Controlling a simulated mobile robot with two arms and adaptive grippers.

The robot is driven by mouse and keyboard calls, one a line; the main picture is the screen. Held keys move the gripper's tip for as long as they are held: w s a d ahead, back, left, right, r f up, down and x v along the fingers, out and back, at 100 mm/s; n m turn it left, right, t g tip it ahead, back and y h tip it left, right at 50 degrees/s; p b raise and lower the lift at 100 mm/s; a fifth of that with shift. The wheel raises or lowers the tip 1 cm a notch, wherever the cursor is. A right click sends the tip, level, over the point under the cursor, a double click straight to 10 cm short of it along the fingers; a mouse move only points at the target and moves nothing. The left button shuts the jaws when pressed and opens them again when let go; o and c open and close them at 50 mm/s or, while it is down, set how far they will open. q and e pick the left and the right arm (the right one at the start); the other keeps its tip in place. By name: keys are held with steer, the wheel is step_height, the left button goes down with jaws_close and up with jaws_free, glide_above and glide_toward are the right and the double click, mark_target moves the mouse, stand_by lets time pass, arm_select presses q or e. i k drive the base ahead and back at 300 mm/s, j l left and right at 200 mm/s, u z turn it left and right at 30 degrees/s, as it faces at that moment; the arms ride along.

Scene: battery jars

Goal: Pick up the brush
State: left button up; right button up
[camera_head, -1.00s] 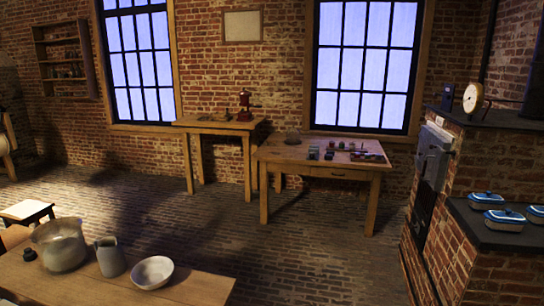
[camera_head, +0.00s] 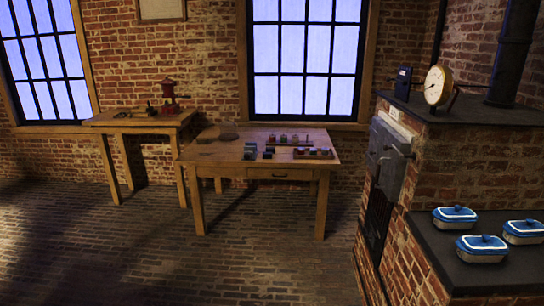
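I cannot make out a brush in the head view. A wooden table with a drawer (camera_head: 215,158) stands under the right window. On it are several small dark blocks or jars (camera_head: 250,152), a rack of small coloured jars (camera_head: 313,153) and a round greyish thing (camera_head: 229,136), all too small to tell closely. Neither of my grippers shows in the view.
A second wooden table (camera_head: 140,120) with a red hand-cranked device (camera_head: 169,92) stands to the left. A brick stove (camera_head: 450,165) with a dial gauge (camera_head: 437,86) and blue-lidded dishes (camera_head: 482,247) is at the right. The brick floor (camera_head: 200,265) ahead is clear.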

mark_target(199, 141)
steer(key=i+u, duration=0.1)
steer(key=i, duration=0.55)
steer(key=i+l+u, duration=0.15)
steer(key=i, duration=0.5)
steer(key=i+l+u, duration=0.1)
steer(key=i, duration=0.55)
